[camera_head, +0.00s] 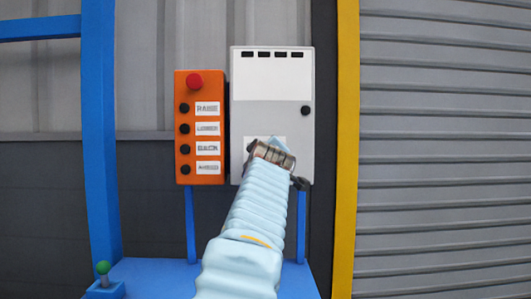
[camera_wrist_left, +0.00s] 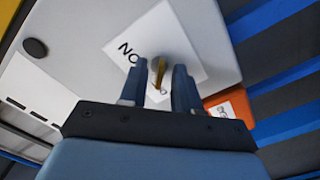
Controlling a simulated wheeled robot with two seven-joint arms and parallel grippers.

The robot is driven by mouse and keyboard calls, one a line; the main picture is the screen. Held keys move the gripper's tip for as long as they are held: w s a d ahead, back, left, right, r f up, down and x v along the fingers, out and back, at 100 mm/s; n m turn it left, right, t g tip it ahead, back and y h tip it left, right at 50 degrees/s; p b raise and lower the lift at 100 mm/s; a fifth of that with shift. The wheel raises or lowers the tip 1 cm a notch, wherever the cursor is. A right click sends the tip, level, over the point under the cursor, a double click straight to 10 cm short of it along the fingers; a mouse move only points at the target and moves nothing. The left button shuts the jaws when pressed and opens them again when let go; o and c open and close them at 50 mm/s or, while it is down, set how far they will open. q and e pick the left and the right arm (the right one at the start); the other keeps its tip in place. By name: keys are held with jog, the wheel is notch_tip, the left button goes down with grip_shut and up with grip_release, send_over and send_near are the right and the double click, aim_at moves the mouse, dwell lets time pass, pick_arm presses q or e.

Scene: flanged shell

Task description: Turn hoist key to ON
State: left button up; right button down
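The grey hoist box (camera_head: 272,95) is on a stand in front of the wall, with a white label low on its front. The left wrist view shows that label (camera_wrist_left: 190,35) with letters that look like "NO", partly covered. A small brass-coloured key (camera_wrist_left: 158,74) stands out from the label. My left gripper (camera_wrist_left: 159,66) has its two blue fingers apart, one on each side of the key, with gaps visible. In the head view my left gripper (camera_head: 272,152) is in front of the box's lower part and hides the key. My right gripper is not in view.
An orange button panel (camera_head: 198,130) with a red knob and several black buttons is directly left of the box. A blue frame post (camera_head: 100,130) is at left, a yellow post (camera_head: 345,150) at right. A green-topped lever (camera_head: 103,268) is at lower left.

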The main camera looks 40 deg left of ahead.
pick_arm(q)
grip_shut()
jog(key=shift+m, duration=8.8)
